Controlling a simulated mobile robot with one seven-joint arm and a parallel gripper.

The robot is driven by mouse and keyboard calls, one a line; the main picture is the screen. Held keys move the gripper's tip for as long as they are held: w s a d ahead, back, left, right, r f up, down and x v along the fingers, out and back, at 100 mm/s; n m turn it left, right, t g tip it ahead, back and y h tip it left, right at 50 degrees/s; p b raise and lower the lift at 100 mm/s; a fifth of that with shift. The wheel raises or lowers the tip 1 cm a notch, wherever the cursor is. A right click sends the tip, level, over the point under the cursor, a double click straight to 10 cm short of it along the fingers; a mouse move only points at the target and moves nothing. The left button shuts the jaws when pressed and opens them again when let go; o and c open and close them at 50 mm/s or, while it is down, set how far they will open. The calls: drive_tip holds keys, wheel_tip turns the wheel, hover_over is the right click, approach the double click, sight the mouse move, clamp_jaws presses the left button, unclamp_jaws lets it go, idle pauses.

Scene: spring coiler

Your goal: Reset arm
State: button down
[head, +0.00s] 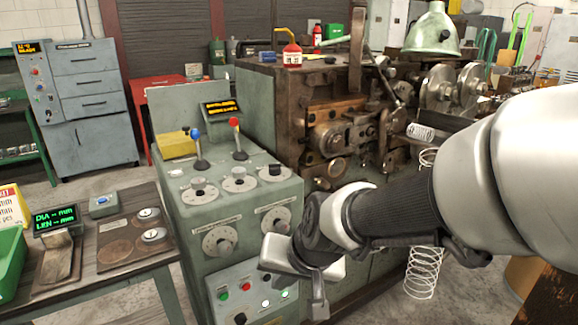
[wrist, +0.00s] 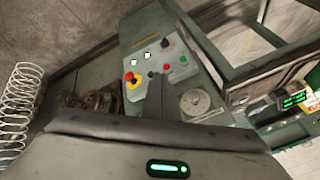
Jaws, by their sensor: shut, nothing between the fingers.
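My arm reaches in from the right side of the head view. My gripper (head: 303,272) is shut and empty, in front of the green control cabinet (head: 190,226) of the spring coiler (head: 295,92). In the wrist view, the shut fingers (wrist: 160,92) show against the lower panel (wrist: 145,62) with its buttons and lamps. I cannot tell the gap between fingers and panel. Part of the cabinet's lower front is hidden behind my gripper.
A coiled spring (head: 421,272) hangs below my forearm; a spring also shows in the wrist view (wrist: 18,108). A blue-knob lever (head: 199,150) and a red-knob lever (head: 237,140) rise from the cabinet top. A table (head: 100,272) with a gauge display (head: 54,218) stands left.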

drive_tip(key=s+d+r+h, duration=0.2)
drive_tip(key=s+d+r, duration=0.35)
drive_tip(key=d, duration=0.25)
drive_tip(key=s+d+r+h, duration=0.2)
drive_tip(key=s+d+r, duration=0.35)
drive_tip(key=d, duration=0.25)
wheel_tip(320, 180, up, 19)
drive_tip(key=p, duration=2)
drive_tip(key=shift+a+f+n+t+y, duration=0.2)
drive_tip(key=shift+a+n+t+y, duration=0.1)
